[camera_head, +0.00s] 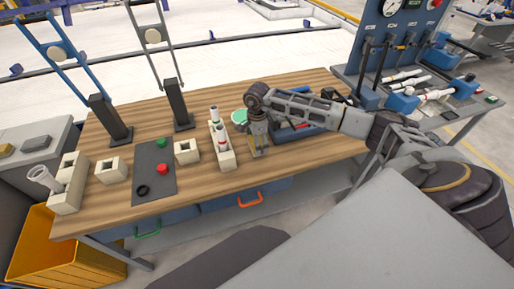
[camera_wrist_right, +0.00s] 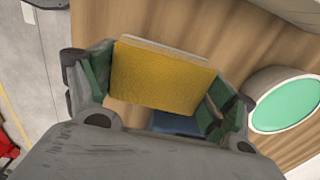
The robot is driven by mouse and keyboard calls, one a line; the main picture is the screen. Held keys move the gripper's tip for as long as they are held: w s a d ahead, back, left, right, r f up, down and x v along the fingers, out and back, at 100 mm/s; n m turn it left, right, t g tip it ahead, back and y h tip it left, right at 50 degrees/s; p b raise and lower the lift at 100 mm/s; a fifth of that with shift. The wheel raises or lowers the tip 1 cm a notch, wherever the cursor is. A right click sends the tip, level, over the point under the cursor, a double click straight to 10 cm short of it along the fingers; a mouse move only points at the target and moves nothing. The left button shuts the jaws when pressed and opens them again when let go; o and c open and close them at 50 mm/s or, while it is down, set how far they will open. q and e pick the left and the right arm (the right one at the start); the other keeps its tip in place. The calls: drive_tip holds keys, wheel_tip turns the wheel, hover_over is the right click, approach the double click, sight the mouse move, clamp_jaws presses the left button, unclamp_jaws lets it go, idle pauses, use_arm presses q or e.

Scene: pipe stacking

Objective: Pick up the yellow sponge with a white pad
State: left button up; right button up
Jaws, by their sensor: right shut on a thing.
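The yellow sponge with a white pad (camera_wrist_right: 163,76) is between the two green-padded fingers of my right gripper (camera_wrist_right: 160,95) in the right wrist view. The white pad shows as a pale strip along its upper edge. My right gripper is shut on the sponge. In the head view the right gripper (camera_head: 259,145) points down over the wooden table, and a small part of the sponge (camera_head: 258,153) shows there. Whether the sponge touches the table cannot be told. My left gripper is not in view.
A round container with a green top (camera_wrist_right: 292,105) stands close beside the right gripper. A beige holder with pipes (camera_head: 224,157) is left of it in the head view. A blue object (camera_head: 290,133) lies to its right. Bare wood (camera_head: 290,166) shows near the front edge.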

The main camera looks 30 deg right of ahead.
drive_tip(key=shift+r+b, duration=0.3)
drive_tip(key=shift+r, duration=2.65)
drive_tip(key=o, duration=0.4)
drive_tip(key=shift+c, duration=0.2)
drive_tip(key=c, duration=0.3)
drive_tip(key=shift+c, duration=0.2)
